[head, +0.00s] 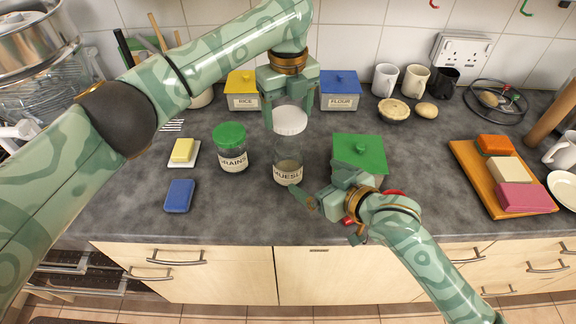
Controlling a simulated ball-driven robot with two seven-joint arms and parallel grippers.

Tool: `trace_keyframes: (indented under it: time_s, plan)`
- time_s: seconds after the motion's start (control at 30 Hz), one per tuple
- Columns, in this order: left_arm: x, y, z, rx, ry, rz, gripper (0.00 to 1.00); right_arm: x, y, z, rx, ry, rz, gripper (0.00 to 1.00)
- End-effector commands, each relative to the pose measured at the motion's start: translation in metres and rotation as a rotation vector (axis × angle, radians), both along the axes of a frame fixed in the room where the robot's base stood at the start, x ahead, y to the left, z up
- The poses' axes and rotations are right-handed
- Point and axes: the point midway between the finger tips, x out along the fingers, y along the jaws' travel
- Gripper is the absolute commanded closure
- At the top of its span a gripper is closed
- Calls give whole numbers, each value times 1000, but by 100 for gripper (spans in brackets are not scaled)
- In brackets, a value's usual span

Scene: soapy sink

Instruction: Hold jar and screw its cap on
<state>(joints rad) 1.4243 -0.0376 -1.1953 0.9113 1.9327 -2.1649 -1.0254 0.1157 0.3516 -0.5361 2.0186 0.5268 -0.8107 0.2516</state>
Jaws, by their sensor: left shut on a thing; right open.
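The clear glass jar (288,168) labelled MUESLI stands upright on the grey worktop at the centre. A round white cap (290,121) is held level over its mouth. I cannot tell whether cap and rim touch. My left gripper (289,110) points down from above and is shut on the cap, one finger on each side. My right gripper (327,212) is open at the lower right of the jar. One finger reaches close to the jar's base, and I cannot tell whether it touches.
A green-lidded GRAINS jar (231,150) stands left of the muesli jar. A green-lidded box (360,154) stands right, partly behind my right gripper. RICE (243,98) and FLOUR (339,97) boxes stand behind. A blue sponge (179,196) lies left; the front centre-left worktop is clear.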

Motion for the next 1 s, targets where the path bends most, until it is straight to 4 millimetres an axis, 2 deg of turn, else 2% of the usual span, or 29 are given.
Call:
trace_keyframes:
  time_s: [0.17,0.63,0.8,1.0]
  plan:
    - [0,0,0,0,0,0,51,13,9,-6,1,1,0,4]
    - [0,0,0,0,0,0,51,75,55,-38,0,0,-1,4]
    - [0,0,0,0,0,0,51,86,63,-44,-1,-1,1,4]
    - [0,0,0,0,0,0,51,88,65,-46,-2,-1,0,4]
